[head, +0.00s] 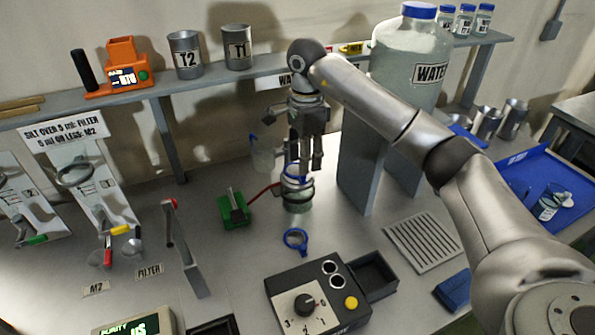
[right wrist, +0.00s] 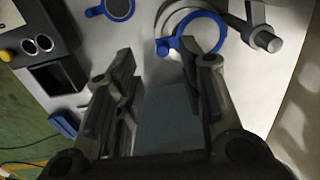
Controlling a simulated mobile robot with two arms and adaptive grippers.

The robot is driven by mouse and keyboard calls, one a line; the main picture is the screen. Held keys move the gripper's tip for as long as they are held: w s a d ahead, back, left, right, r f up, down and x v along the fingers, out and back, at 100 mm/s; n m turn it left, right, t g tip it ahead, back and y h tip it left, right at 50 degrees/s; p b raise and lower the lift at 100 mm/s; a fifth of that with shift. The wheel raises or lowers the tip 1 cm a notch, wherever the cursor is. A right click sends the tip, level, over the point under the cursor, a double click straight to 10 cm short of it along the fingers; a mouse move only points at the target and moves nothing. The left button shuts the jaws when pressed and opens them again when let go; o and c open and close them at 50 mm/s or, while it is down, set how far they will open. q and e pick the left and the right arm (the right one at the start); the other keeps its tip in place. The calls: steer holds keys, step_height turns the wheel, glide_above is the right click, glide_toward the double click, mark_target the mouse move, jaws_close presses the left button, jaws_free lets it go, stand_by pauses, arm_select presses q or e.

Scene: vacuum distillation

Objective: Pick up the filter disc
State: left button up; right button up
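A small blue ring with a tab and grey mesh, likely the filter disc (head: 295,239), lies flat on the table in front of the glass vessel. It also shows at the top of the right wrist view (right wrist: 118,8). A second blue ring (right wrist: 163,47) with a tab shows there at the right finger, on or over the vessel (head: 298,200). My right gripper (head: 311,167) points down over this vessel, apart from the disc on the table. Its fingers are spread with nothing seen between them (right wrist: 158,72). My left gripper is not in view.
A black control box (head: 310,297) with a knob stands in front of the disc. A green clamp device (head: 234,208) is left of the vessel. A grey stand (head: 360,172) bearing the water jar (head: 410,50) is on the right. A slotted plate (head: 423,242) lies further right.

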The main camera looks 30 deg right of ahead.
mark_target(297, 169)
steer(key=shift+w+f+p, duration=0.15)
steer(key=shift+f+p, duration=0.6)
steer(key=shift+f, duration=1.6)
steer(key=shift+c, duration=0.3)
jaws_close()
